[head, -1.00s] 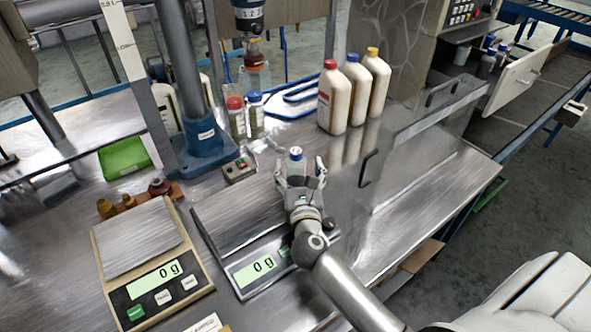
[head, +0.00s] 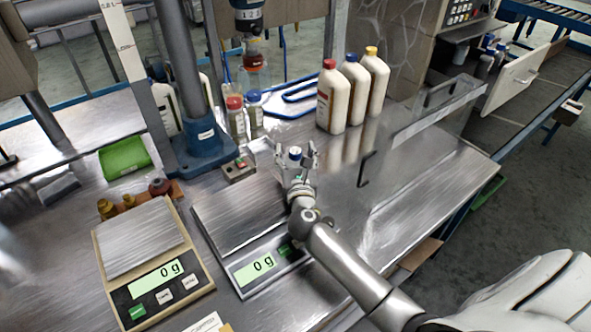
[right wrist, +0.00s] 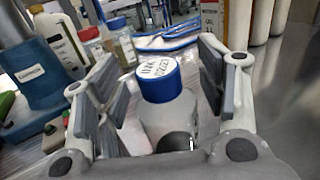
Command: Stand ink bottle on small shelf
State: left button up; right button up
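The ink bottle (right wrist: 165,110), a pale bottle with a blue cap and handwritten white top, stands upright on the metal table; its cap also shows in the head view (head: 295,153). My right gripper (head: 298,151) has its fingers spread on both sides of the bottle. In the right wrist view (right wrist: 160,95) gaps show between the pads and the bottle. The bottle's lower part is hidden by the gripper. A blurred grey shape at the left edge, seemingly my left gripper (head: 45,192), is too unclear to read. I cannot tell which surface is the small shelf.
Two scales reading 0 g stand in front, a beige one (head: 187,288) and a metal one (head: 229,270). Behind are a blue post base (head: 205,155), a switch box (head: 239,168) and small bottles (head: 236,118). Large oil bottles (head: 334,100) stand behind right, near a clear panel (head: 430,120).

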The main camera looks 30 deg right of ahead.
jog(key=c, duration=0.9)
jog(key=shift+r, duration=0.15)
